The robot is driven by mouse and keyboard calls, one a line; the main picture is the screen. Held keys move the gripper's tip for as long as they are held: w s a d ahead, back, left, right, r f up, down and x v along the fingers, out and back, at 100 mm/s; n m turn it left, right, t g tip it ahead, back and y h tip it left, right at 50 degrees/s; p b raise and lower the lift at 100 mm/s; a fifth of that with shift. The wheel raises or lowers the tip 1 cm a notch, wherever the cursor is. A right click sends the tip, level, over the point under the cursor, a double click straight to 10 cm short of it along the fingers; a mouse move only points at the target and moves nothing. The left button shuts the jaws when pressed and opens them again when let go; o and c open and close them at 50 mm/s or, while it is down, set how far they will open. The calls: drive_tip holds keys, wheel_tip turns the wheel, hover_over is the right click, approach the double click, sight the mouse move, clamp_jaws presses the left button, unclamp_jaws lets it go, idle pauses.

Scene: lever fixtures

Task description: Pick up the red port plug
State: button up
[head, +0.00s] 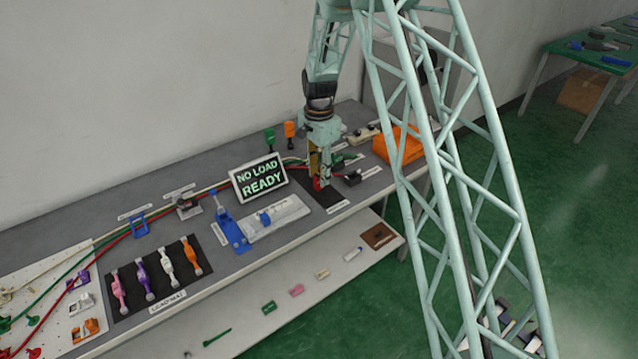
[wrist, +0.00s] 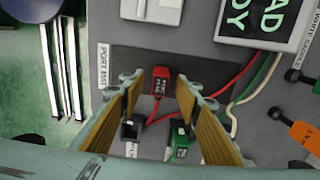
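The red port plug (wrist: 160,80) lies on the dark port mat (wrist: 190,66), with a red cable attached. It also shows in the head view (head: 317,184), just below my gripper. My gripper (wrist: 159,92) points down over the mat and is open. In the wrist view the plug appears between the two fingertips, with a gap on each side. The height between the fingertips and the plug is hard to tell.
A black plug (wrist: 130,130) and a green plug (wrist: 180,143) lie close to the fingers. The NO LOAD READY sign (head: 260,177) stands to the left. An orange object (head: 398,146) is on the right. Cables run across the bench.

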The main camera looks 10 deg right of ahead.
drive_tip(key=shift+f, duration=1)
drive_tip(key=c, duration=0.9)
